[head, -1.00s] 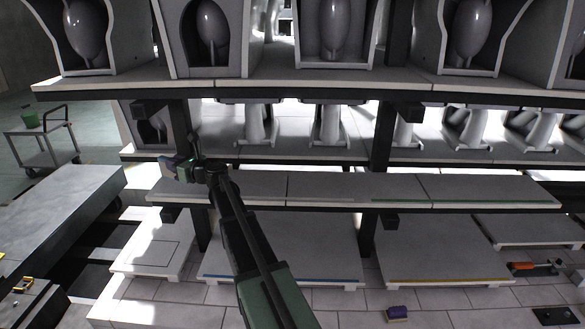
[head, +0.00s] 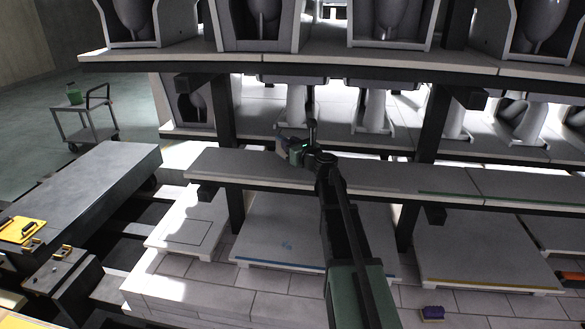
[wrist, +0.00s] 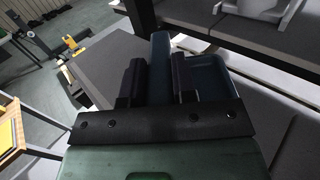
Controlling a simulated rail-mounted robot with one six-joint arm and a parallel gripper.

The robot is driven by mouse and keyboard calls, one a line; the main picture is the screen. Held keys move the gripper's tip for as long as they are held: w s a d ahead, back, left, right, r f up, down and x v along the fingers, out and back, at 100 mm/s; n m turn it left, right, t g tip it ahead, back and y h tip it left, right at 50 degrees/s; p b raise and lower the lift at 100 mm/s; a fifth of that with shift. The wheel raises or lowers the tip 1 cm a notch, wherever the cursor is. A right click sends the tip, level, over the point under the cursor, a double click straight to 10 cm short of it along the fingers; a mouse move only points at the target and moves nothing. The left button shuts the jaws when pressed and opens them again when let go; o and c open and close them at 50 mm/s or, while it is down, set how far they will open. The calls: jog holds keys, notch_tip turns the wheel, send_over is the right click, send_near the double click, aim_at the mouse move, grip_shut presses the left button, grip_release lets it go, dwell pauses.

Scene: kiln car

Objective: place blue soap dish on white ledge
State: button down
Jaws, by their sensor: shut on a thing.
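The blue soap dish (wrist: 207,80) is dark blue and shows in the wrist view. One wall of it is between the two fingers of my gripper (wrist: 157,80), which is shut on it. In the head view my gripper (head: 287,146) is small, with a bit of the dish (head: 280,141) at its left. It appears above the left part of a long narrow shelf; the exact height gap cannot be told. A pale stripe (head: 372,189) marks part of that shelf's front edge, possibly the white ledge. The dish's underside is hidden.
A green-striped section (head: 460,195) continues that shelf to the right. Blue-striped (head: 285,250) and yellow-striped (head: 480,265) slabs lie below. A loaded upper shelf (head: 300,68) overhangs, with dark posts (head: 432,130) between levels. A purple block (head: 432,313) lies on the floor.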

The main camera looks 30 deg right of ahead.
notch_tip(320, 180, down, 4)
jog(key=b, duration=0.3)
jog(key=shift+f+b, duration=0.1)
jog(key=shift+b, duration=0.3)
jog(key=shift+s+r, duration=0.1)
jog(key=shift+r, duration=0.25)
jog(key=shift+f, duration=0.25)
jog(key=c, duration=0.9)
grip_release()
jog(key=shift+r, duration=0.1)
jog(key=shift+r+p, duration=0.25)
jog(key=shift+p, duration=0.15)
jog(key=s, duration=0.4)
jog(key=s+d, duration=0.1)
jog(key=s, duration=0.3)
jog(key=s+d, duration=0.1)
jog(key=s, duration=0.2)
jog(key=shift+s+d+f, duration=0.1)
jog(key=shift+s+f, duration=0.05)
jog(key=shift+s, duration=0.25)
